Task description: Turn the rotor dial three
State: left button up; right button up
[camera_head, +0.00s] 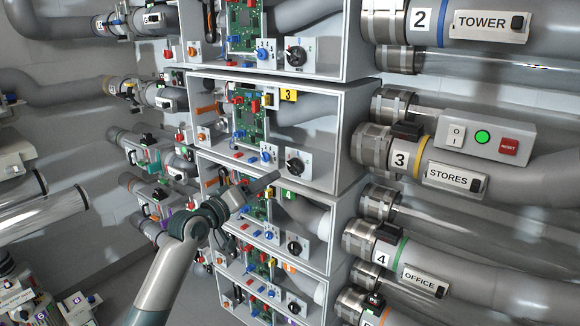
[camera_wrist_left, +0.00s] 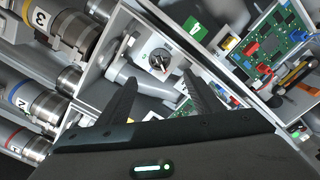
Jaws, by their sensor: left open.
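Rotor dial three (camera_head: 294,164) is a black knob on a white plate, low on the right in the open box marked with a yellow 3 (camera_head: 288,95). My left gripper (camera_head: 271,180) is just below and left of the dial in the head view, its fingers pointing toward it. In the left wrist view the dial (camera_wrist_left: 160,62) shows beyond the gap between my two open fingers (camera_wrist_left: 160,76), apart from them. Nothing is held. The dial has a light pointer mark. My right gripper is not in view.
Boxes are stacked above and below, each with a similar dial. The green 4 label (camera_head: 290,195) marks the box below. A green circuit board (camera_head: 248,120) and blue knob (camera_head: 266,157) sit left of the dial. The box's right wall (camera_head: 350,140) stands close; thick pipes lie beyond.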

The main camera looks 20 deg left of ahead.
aim_at(292, 168)
pick_arm(q)
jog(key=p+x, duration=0.3)
jog(key=x, duration=0.8)
jog(key=shift+w+d, duration=0.1)
jog(key=shift+w, duration=0.2)
jog(key=shift+w+d, duration=0.15)
jog(key=shift+w, duration=0.3)
jog(key=c, duration=1.1)
